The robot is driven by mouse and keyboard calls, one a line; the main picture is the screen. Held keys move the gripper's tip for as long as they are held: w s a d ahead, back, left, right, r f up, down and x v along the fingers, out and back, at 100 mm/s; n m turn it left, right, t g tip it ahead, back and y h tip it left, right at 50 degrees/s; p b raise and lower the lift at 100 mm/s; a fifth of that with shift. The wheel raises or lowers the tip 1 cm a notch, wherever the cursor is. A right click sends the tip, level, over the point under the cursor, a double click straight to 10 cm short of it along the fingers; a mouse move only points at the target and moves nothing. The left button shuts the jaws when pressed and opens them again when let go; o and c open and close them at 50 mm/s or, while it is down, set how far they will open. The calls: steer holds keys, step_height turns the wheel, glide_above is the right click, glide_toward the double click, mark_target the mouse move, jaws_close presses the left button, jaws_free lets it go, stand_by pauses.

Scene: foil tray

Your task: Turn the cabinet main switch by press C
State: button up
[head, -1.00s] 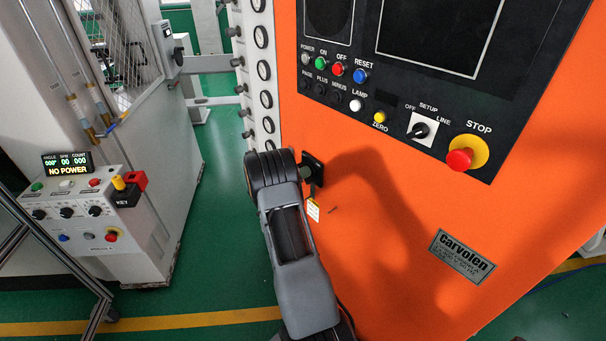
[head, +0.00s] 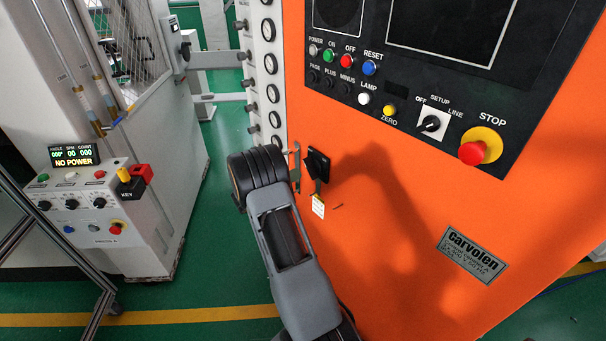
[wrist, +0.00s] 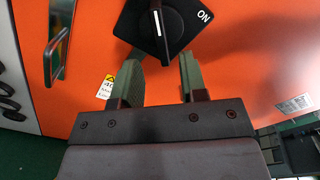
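The main switch (wrist: 160,28) is a black square plate with a rotary handle, on an orange cabinet (head: 385,270). In the wrist view its white handle mark stands roughly upright, and "ON" is printed at the plate's right. The switch also shows in the head view (head: 317,164), right of my wrist, with a yellow-and-white tag (head: 318,205) below it. My gripper (wrist: 165,62) is open and empty, its two green-grey fingers apart, just below the switch in the wrist view. I cannot tell their depth from the plate. In the head view my fingers are hidden.
A pull handle (wrist: 57,45) is left of the switch. Above are a black panel with buttons, a selector (head: 432,123) and a red STOP knob (head: 473,153). Gauges (head: 270,64) line the cabinet's left edge. A control box (head: 92,212) at left displays "NO POWER". Green floor lies between.

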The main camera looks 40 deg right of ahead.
steer(key=a+b, duration=0.1)
steer(key=a, duration=0.5)
steer(key=shift+w+a, duration=0.15)
steer(key=shift+w, duration=0.25)
steer(key=s+a+f+m+g+y, duration=0.1)
steer(key=s+a+f+m+y, duration=0.15)
steer(key=s+m+y, duration=0.35)
steer(key=s+a+f+m+g+y, duration=0.2)
steer(key=s+a+m, duration=0.15)
steer(key=m, duration=0.35)
steer(key=s+a+r+m+t+y, duration=0.4)
steer(key=a+r+m+y, duration=0.1)
steer(key=a, duration=0.5)
steer(key=s+a+r+m+t+y, duration=0.4)
steer(key=a+r+m, duration=0.3)
steer(key=a+r, duration=0.3)
steer(key=shift+s+a+m+t+y, duration=0.2)
steer(key=shift+s+m+t+y, duration=0.2)
steer(key=shift+s+t, duration=0.35)
steer(key=shift+w+r, duration=0.1)
